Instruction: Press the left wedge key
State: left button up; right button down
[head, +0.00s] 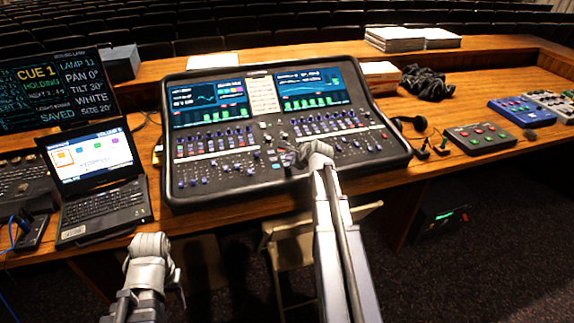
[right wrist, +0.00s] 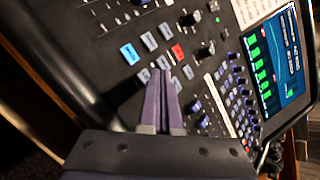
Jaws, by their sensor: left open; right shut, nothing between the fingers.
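The mixing console (head: 262,190) lies on the wooden desk, with a small group of keys near its middle. In the right wrist view this group shows a lit blue key (right wrist: 130,54), a red key (right wrist: 177,53) and several grey keys (right wrist: 150,41). I cannot read labels, so I cannot tell which is the left wedge key. My right gripper (head: 285,157) is over the console's middle. In the wrist view its shut, empty fingers (right wrist: 161,74) are beside the grey keys; contact is unclear. My left gripper (head: 153,246) is open, in front of the desk edge.
Faders and knobs surround the keys, and two screens (head: 311,84) stand along the console's back. A laptop (head: 92,160) sits to the left. A chair (head: 290,228) is below the desk.

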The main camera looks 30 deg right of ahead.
jog(key=shift+f, duration=0.15)
dwell(0.6)
jog(key=shift+f+b, duration=0.25)
jog(key=shift+b, duration=0.15)
jog(key=shift+w+f+b, duration=0.1)
jog(key=shift+f+b, duration=0.25)
dwell(0.5)
jog(key=shift+r, duration=0.1)
jog(key=shift+r+p, duration=0.7)
jog(key=shift+p, duration=0.1)
jog(key=r+p, duration=0.5)
jog(key=shift+s+a, duration=0.1)
jog(key=shift+s, duration=0.25)
